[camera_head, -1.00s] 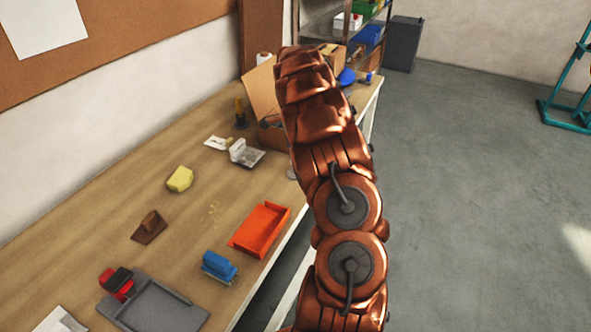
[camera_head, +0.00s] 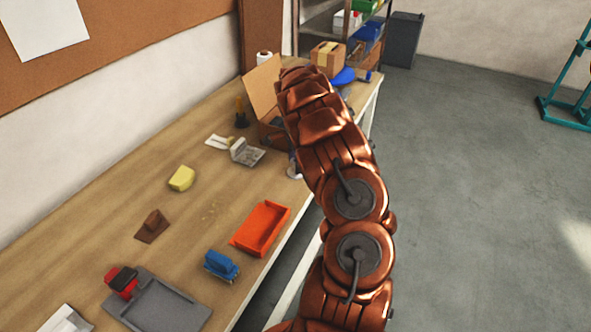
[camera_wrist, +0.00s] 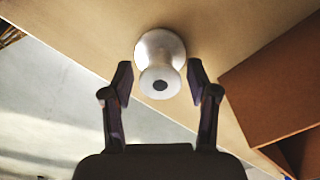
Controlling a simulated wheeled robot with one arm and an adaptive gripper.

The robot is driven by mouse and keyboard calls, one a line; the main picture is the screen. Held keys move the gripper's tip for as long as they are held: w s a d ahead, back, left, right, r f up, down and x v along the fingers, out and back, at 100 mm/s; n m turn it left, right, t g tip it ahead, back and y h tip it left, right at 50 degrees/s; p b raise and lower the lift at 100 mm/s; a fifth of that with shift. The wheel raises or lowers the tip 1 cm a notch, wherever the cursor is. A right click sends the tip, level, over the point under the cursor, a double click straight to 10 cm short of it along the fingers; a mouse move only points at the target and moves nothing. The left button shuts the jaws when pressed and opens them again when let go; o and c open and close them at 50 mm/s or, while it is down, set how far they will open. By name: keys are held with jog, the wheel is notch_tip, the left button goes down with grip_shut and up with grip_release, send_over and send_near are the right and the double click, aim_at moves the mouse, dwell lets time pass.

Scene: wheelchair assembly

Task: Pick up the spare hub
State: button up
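The spare hub is a pale silver, spool-shaped piece (camera_wrist: 160,62) standing on the wooden table near its edge in the wrist view. It has a round flange at each end and a dark hole in the near end. My gripper (camera_wrist: 160,82) is open, with one finger on each side of the hub's near end and gaps showing between fingers and hub. In the head view, a small part of the hub (camera_head: 293,166) shows at the table edge beside my arm. My gripper is hidden behind my arm there.
An open cardboard box (camera_wrist: 262,92) stands close to the right of the hub. The table (camera_head: 105,222) also holds an orange tray (camera_head: 262,229), a blue piece (camera_head: 221,265), a grey tray (camera_head: 160,305) and a yellow block (camera_head: 182,178). Open floor (camera_head: 470,220) lies right of the table.

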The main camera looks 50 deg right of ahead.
grip_shut()
jog(key=shift+r, duration=0.1)
dwell(0.3)
